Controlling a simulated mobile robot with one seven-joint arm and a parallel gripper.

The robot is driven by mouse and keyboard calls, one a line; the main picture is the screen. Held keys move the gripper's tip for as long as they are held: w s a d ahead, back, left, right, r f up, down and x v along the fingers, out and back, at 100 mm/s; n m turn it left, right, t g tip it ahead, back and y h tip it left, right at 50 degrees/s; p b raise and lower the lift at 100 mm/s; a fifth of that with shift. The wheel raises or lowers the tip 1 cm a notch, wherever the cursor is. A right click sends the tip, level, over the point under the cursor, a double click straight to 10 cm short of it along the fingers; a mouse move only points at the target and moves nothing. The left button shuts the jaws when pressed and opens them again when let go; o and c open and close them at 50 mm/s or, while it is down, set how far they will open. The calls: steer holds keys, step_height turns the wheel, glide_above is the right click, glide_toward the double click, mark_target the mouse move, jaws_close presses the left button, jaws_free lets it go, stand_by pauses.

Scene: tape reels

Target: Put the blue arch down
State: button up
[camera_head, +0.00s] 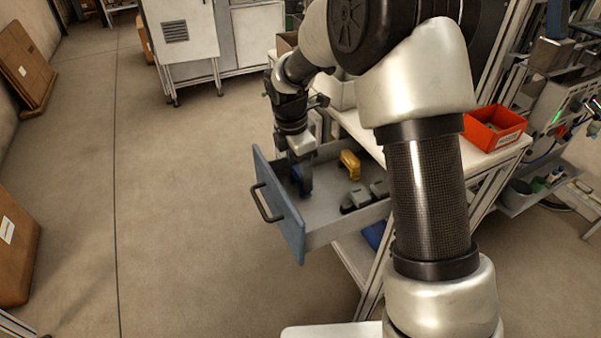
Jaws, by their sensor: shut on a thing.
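My gripper (299,160) points down inside the open drawer (325,233), close behind its blue front panel. It is shut on the blue arch (304,182), a small dark blue piece that shows just below the fingers. The arch is low in the drawer near the front panel; I cannot tell whether it touches the drawer floor. The gripper hides part of the arch.
A yellow arch-shaped piece (350,164) and grey-and-black parts (356,199) lie in the drawer to the right. The drawer has a dark handle (266,203). A red bin (494,128) stands on the white worktop.

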steer(key=shift+f, duration=0.1)
steer(key=o, duration=1.1)
steer(key=shift+f, duration=0.1)
steer(key=shift+c, duration=0.2)
